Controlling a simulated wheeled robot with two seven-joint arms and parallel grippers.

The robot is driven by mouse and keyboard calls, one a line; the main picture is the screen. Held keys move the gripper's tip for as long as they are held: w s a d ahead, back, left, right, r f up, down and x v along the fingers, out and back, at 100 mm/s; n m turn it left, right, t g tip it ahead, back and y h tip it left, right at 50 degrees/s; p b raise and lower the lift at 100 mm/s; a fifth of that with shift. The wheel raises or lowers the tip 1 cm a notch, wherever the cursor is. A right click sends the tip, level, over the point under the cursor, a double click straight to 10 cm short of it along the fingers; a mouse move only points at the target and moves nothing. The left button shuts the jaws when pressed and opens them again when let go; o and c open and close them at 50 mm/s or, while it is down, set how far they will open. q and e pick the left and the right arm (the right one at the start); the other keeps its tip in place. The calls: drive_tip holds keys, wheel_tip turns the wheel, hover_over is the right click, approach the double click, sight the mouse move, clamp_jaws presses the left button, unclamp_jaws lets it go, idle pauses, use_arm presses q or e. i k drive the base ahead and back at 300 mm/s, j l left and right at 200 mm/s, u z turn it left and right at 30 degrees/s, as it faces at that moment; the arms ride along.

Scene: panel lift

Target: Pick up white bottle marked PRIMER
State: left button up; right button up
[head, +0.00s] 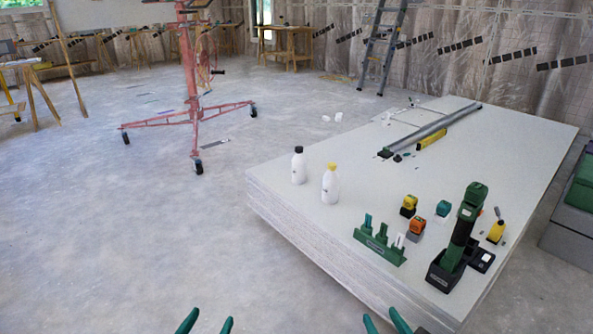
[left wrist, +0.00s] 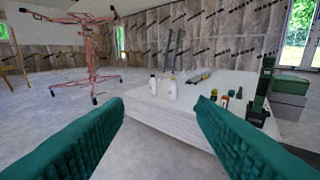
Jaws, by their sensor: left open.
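Two white bottles stand upright near the left edge of the panel stack: one with a black cap (head: 298,168) and one with a yellow cap (head: 330,188). Their labels are too small to read, so I cannot tell which is marked PRIMER. In the left wrist view the black-capped bottle (left wrist: 152,86) and the yellow-capped bottle (left wrist: 172,90) stand beyond my fingers. My left gripper (head: 207,321) is open and empty at the bottom of the head view, well short of the bottles. My right gripper (head: 385,321) is also open and empty, near the stack's front edge.
A red panel lift (head: 190,100) stands behind left. The floor left of the stack is clear.

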sight(299, 162)
drive_tip(key=i+j, duration=0.15)
drive_tip(key=j, duration=0.25)
drive_tip(key=i+j+z, duration=0.1)
drive_tip(key=j, duration=0.25)
drive_tip(key=i+j, duration=0.2)
drive_tip(key=j, duration=0.2)
drive_tip(key=i+j, duration=0.15)
drive_tip(key=j, duration=0.25)
drive_tip(key=i+j+z, duration=0.1)
drive_tip(key=j, duration=0.3)
